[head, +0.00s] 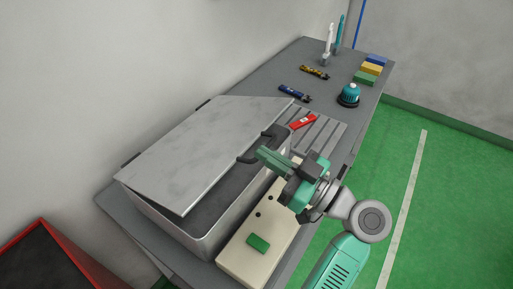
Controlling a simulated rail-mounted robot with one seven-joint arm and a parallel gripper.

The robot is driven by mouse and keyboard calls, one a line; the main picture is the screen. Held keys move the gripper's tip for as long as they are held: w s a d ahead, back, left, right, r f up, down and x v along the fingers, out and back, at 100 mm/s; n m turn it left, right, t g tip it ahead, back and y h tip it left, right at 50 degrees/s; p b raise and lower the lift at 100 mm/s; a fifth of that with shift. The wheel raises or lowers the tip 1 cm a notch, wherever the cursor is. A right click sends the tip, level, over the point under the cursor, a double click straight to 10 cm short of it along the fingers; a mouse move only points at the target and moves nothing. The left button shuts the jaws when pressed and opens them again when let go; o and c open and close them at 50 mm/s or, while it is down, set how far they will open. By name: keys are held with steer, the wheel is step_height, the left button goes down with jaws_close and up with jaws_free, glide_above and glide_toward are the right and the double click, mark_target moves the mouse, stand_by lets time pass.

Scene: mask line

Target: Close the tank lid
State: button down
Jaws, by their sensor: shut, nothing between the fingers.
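The tank (214,234) is a light grey box on the table, with a dark interior showing at its front. Its flat grey lid (210,145) is tilted, partly open, with a gap between the lid's near edge and the rim. A dark handle (262,143) is on the lid's right edge. My gripper (262,156) is shut and empty. Its green fingers reach left to just by the handle and the lid's edge. I cannot tell whether they touch.
A cream panel (237,262) with a green block (258,243) lies right of the tank. Behind my gripper are a grooved rack with a red item (302,121), blue and yellow tools, a teal dome (348,95) and coloured blocks (371,69). A red-rimmed bin (50,256) stands at lower left.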

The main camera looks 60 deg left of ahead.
steer(key=shift+y, duration=0.4)
steer(key=shift+w+d+f+b, duration=0.15)
steer(key=shift+d+f+b, duration=0.1)
steer(key=shift+f+b, duration=1.6)
steer(key=shift+w+d+f+b, duration=0.25)
steer(key=shift+f+b, duration=0.85)
steer(key=shift+f, duration=1.3)
steer(key=shift+w+d+f+b, duration=0.1)
steer(key=shift+d+f+b, duration=0.2)
steer(key=shift+f+b, duration=1.55)
steer(key=shift+f+p, duration=0.3)
steer(key=shift+f, duration=0.1)
step_height(320, 180, up, 5)
steer(key=p, duration=0.2)
steer(key=f+v, duration=0.1)
steer(key=v, duration=0.9)
steer(key=shift+f+g+p, duration=0.3)
steer(key=shift+f+p, duration=0.15)
